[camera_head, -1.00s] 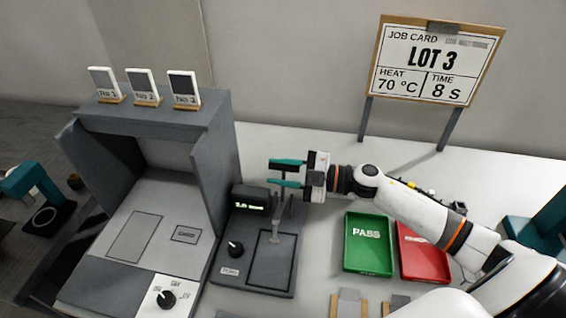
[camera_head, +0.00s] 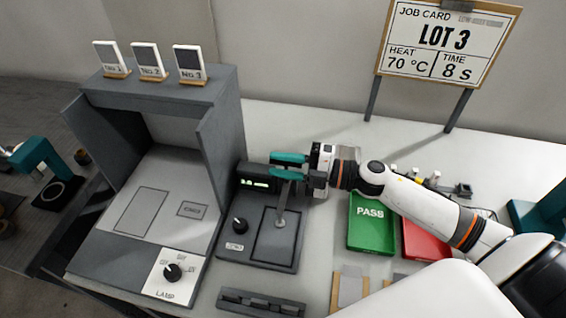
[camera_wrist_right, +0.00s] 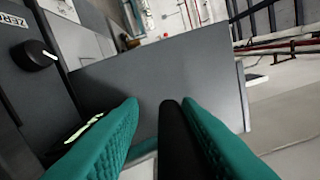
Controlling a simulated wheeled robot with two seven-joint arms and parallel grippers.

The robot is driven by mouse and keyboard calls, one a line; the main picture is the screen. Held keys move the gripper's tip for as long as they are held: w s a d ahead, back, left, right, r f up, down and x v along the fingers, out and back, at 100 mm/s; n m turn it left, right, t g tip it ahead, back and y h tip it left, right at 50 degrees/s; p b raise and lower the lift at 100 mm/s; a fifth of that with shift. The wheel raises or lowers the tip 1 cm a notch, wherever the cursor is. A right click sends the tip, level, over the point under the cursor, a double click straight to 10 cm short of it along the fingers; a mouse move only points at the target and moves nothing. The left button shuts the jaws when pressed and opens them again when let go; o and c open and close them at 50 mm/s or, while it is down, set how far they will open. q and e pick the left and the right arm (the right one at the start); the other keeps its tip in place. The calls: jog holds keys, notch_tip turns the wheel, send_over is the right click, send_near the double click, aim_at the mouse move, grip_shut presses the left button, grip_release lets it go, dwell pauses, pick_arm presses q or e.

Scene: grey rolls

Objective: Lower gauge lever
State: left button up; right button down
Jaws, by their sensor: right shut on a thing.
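The grey gauge (camera_head: 235,257) stands right of the large grey lamp booth. It has a lit green display (camera_head: 260,184), a black knob (camera_head: 240,226) above a ZERO label, and a thin metal stem (camera_head: 281,220) over an outlined plate. My right gripper (camera_head: 288,166) reaches in from the right at the top of the gauge, its teal fingers shut on the dark lever. In the right wrist view the lever (camera_wrist_right: 174,140) shows between the teal fingers (camera_wrist_right: 160,125), against the right one. The display digits are too blurred to read surely. My left gripper is out of view.
The lamp booth (camera_head: 225,110) rises left of the gauge, with several cards on top. A green PASS tray (camera_head: 370,236) and a red tray (camera_head: 424,242) lie right, under my arm. A dark slotted rack (camera_head: 262,303) lies in front. The job card (camera_head: 445,45) stands behind.

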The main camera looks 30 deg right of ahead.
jog(key=shift+s+f, duration=0.15)
jog(key=shift+f, duration=0.5)
jog(key=c, duration=1.2)
grip_release()
jog(key=o, duration=0.3)
jog(key=shift+d, duration=0.1)
jog(key=shift+o, duration=0.2)
jog(key=shift+w+d+r, duration=0.1)
jog(key=shift+w, duration=0.1)
jog(key=shift+r, duration=0.1)
jog(key=shift+s, duration=0.15)
